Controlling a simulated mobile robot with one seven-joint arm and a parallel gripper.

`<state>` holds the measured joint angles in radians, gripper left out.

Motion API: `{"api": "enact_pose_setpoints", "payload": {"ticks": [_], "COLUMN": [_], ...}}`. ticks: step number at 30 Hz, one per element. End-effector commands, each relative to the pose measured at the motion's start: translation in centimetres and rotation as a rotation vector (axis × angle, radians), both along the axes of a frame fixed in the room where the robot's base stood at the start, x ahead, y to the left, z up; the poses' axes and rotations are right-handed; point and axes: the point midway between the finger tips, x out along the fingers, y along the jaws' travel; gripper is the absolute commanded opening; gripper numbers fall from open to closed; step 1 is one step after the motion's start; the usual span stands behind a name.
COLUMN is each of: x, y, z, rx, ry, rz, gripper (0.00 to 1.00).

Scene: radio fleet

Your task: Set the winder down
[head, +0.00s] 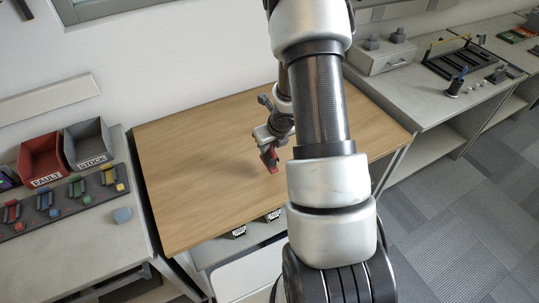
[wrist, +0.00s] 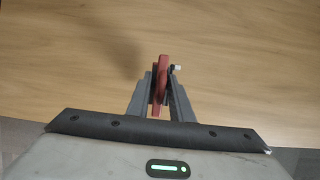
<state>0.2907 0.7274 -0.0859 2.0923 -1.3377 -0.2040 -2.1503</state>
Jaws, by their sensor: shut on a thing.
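The winder (wrist: 162,80) is a narrow red piece in the wrist view, with a small pale knob at its right side. My gripper (wrist: 161,98) is shut on it, one finger on each side. In the head view the red winder (head: 270,159) hangs at the end of my gripper (head: 267,146), over the wooden tabletop (head: 190,150). I cannot tell whether its lower end touches the wood. My arm hides the right part of the tabletop in the head view.
The tabletop around the winder is bare. On the left bench stand a red FAULT bin (head: 42,160), a grey STOCK bin (head: 88,145) and a dark rack (head: 60,205) of coloured radios. A right bench holds a grey box (head: 385,55) and a black tray (head: 462,62).

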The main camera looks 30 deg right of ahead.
Motion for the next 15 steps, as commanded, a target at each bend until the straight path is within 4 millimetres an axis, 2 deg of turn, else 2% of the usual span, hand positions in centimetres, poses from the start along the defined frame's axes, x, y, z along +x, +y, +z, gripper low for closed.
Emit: {"api": "enact_pose_setpoints", "payload": {"ticks": [1, 5, 15], "x": [0.0, 0.0, 0.0], "y": [0.0, 0.1, 0.0], "z": [-1.3, -2.9, -3.1], "rx": [0.000, 0.001, 0.000], "ry": [0.002, 0.001, -0.001], "rz": [0.000, 0.000, 0.000], "gripper": [0.00, 0.00, 0.00]}}
